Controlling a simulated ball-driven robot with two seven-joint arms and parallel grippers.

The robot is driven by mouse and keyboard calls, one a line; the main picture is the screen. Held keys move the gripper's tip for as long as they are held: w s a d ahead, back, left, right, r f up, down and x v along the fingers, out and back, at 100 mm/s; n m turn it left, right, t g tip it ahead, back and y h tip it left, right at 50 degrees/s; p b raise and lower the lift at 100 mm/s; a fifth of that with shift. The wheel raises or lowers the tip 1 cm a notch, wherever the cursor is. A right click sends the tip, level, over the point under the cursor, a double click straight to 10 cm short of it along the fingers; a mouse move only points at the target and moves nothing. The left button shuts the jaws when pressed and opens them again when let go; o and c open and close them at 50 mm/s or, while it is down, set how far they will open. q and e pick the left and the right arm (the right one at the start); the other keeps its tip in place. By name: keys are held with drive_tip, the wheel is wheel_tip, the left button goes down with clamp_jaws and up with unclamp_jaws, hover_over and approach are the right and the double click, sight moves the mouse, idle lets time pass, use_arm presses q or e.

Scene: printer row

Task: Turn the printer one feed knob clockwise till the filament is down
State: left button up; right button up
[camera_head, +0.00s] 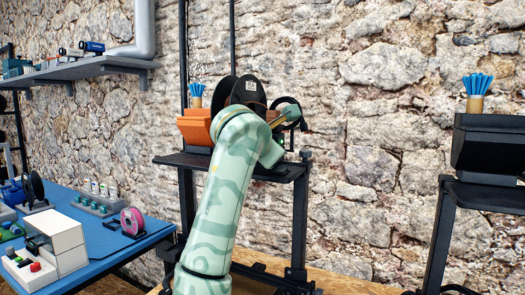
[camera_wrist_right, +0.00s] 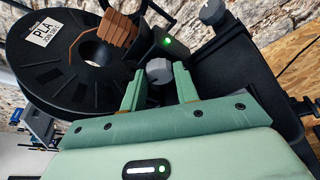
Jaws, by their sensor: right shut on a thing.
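An orange and black printer (camera_head: 196,127) stands on a dark shelf behind my right arm, which hides much of it. In the right wrist view, a grey feed knob (camera_wrist_right: 159,72) sits between the fingertips of my right gripper (camera_wrist_right: 159,84), which is shut on it. A green light (camera_wrist_right: 166,41) glows on a black block just beyond the knob. A black spool (camera_wrist_right: 75,65) with a white PLA label is at the left, with a thin copper-coloured filament line (camera_wrist_right: 80,42) over it. I cannot tell how far the filament reaches. My left gripper is in neither view.
A second grey knob (camera_wrist_right: 212,12) is at the top right of the wrist view. Another dark printer (camera_head: 490,146) stands on a shelf at the right. A blue table (camera_head: 106,245) with a white box (camera_head: 62,240) and a pink spool (camera_head: 131,221) is at the left.

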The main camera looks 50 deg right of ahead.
drive_tip(key=shift+f+m, duration=0.15)
drive_tip(key=shift+m, duration=0.15)
idle(0.4)
drive_tip(key=o, duration=1)
drive_tip(key=shift+c, duration=0.2)
drive_tip(key=p+v, duration=0.3)
drive_tip(key=v, duration=1.3)
drive_tip(key=shift+s, duration=0.15)
drive_tip(key=shift+a+f, duration=0.1)
drive_tip(key=shift+a, duration=0.05)
